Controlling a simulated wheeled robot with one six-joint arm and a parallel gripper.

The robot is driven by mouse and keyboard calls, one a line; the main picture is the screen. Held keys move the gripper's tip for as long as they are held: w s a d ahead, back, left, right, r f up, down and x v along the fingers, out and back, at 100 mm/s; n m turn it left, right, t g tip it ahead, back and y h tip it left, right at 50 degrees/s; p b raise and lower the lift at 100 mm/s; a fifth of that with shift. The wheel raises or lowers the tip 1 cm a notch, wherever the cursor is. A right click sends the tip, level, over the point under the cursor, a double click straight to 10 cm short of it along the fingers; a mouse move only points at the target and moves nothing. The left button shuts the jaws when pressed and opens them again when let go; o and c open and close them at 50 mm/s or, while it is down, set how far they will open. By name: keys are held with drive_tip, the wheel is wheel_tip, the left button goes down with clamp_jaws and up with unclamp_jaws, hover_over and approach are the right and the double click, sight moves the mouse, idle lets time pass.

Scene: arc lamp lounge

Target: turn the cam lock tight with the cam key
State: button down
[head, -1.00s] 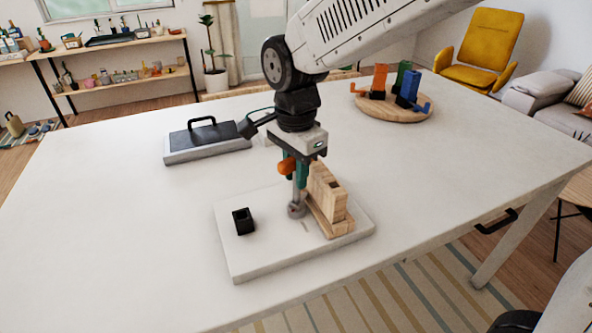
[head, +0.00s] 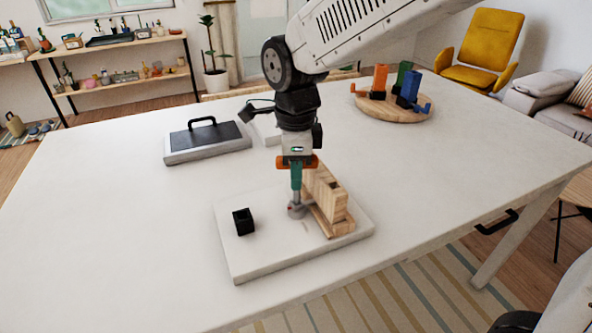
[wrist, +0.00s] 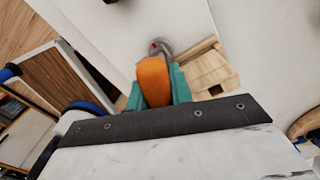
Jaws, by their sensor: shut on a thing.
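My gripper (head: 296,182), with teal fingers, is shut on the orange handle of the cam key (head: 311,161). The key points down, and its lower end meets the round grey cam lock (head: 296,211) on the white board (head: 265,262). The fingers hide most of the key, so how deep its tip sits cannot be told. In the wrist view the orange handle (wrist: 153,80) lies between the teal fingers, with the grey lock (wrist: 161,46) just beyond it. A light wooden block (head: 325,194) stands right beside the lock.
A small black open-topped holder (head: 243,221) stands on the board, left of the lock. A grey case with a handle (head: 207,143) lies behind. A round wooden stand with coloured pieces (head: 393,112) is at the back right. The table's left side is clear.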

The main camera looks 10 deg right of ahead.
drive_tip(key=m, duration=0.4)
idle(0.3)
drive_tip(key=shift+w, duration=0.1)
drive_tip(key=shift+r, duration=2.5)
